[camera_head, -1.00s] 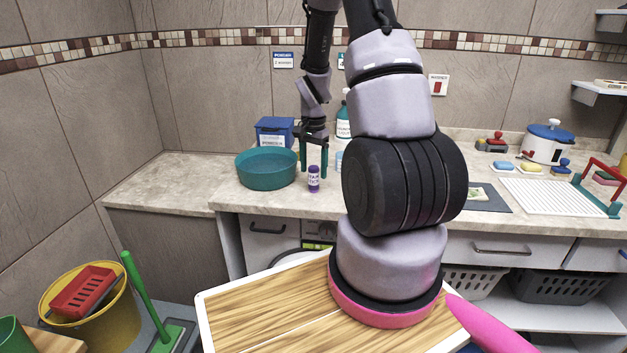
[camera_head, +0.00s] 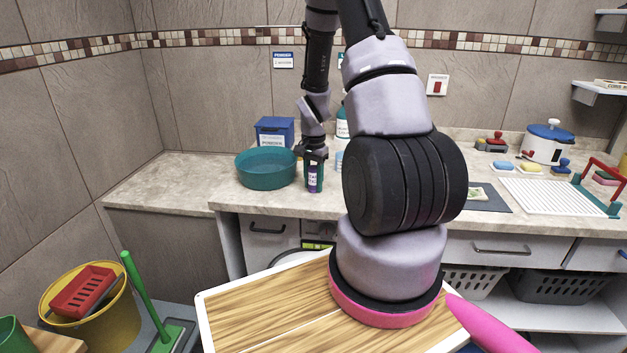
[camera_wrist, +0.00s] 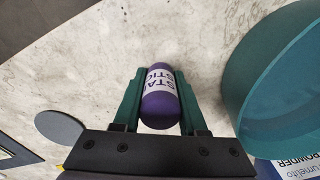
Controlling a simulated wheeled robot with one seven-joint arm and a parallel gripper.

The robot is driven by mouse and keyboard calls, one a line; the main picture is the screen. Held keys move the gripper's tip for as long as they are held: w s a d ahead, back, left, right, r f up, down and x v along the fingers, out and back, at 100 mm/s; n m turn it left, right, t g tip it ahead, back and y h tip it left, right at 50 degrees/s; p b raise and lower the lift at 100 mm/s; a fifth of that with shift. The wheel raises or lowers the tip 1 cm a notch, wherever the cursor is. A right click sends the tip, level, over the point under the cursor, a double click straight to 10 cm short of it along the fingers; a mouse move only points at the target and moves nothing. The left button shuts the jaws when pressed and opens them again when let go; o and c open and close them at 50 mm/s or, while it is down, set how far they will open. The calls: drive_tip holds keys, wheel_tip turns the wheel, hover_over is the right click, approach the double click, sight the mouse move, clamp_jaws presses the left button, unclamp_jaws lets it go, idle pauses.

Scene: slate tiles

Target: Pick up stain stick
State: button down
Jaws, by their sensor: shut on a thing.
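The stain stick (camera_head: 313,178) is a small purple cylinder with a white label. It stands upright on the counter near its front edge, just right of the teal basin. In the wrist view the stain stick (camera_wrist: 159,100) lies between the two green fingers, its label reading "STAIN STICK". My gripper (camera_head: 313,170) has come down over it and is shut on it; the gripper (camera_wrist: 158,98) has one finger on each side. Whether its base touches the counter is hard to tell.
The teal basin (camera_head: 266,170) stands close to the left of my gripper, with a blue powder box (camera_head: 274,131) behind it. A white and teal bottle (camera_head: 342,125) stands behind to the right, partly hidden by my arm. The counter's left end (camera_head: 160,180) is clear.

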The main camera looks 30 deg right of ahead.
sight(314, 166)
drive_tip(key=shift+r, duration=0.1)
wheel_tip(314, 166, up, 10)
drive_tip(key=shift+f, duration=0.1)
idle(0.3)
idle(0.4)
